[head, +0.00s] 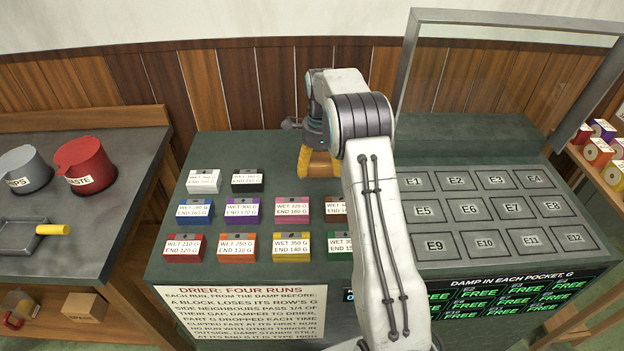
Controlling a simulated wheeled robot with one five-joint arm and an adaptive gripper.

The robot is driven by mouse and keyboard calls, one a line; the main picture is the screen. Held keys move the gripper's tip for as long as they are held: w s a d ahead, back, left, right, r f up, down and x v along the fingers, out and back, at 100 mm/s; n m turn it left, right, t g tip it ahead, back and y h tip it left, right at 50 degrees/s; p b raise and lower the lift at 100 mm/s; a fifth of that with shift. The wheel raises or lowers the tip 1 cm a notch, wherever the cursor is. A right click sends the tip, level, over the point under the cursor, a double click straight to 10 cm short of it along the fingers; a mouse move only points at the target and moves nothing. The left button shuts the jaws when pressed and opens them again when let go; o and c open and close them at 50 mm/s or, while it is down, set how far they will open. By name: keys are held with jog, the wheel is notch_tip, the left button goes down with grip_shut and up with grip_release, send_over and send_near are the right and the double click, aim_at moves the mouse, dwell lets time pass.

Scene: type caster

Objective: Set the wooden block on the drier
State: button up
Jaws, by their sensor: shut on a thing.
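My gripper (319,158) is over the back middle of the green bench, with its tip partly hidden by my arm. An orange-yellow, wood-coloured shape shows at its lower end, and my gripper is shut on what looks like the wooden block. Where the block's lower edge stands relative to the bench top cannot be told. The drier (456,212) is the grey panel to the right, with pockets marked E1 to E12, all empty. Its clear, framed lid (489,62) stands raised behind it. A display (500,300) on its front reads FREE for the pockets in view.
Several labelled coloured blocks, including a blue one (195,212) and a red one (183,248), stand in rows left of my arm. A grey-topped table (95,235) at left holds a red pot (86,165) and a grey pot (25,170). A shelf at right holds rolls.

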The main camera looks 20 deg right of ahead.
aim_at(313, 187)
jog(key=shift+w+a+f, duration=0.3)
jog(key=shift+a+f, duration=0.35)
jog(key=shift+a, duration=0.2)
jog(key=shift+f+p, duration=0.3)
jog(key=shift+f, duration=1.6)
jog(key=shift+f, duration=0.15)
jog(key=o, duration=1.2)
jog(key=shift+c, duration=0.2)
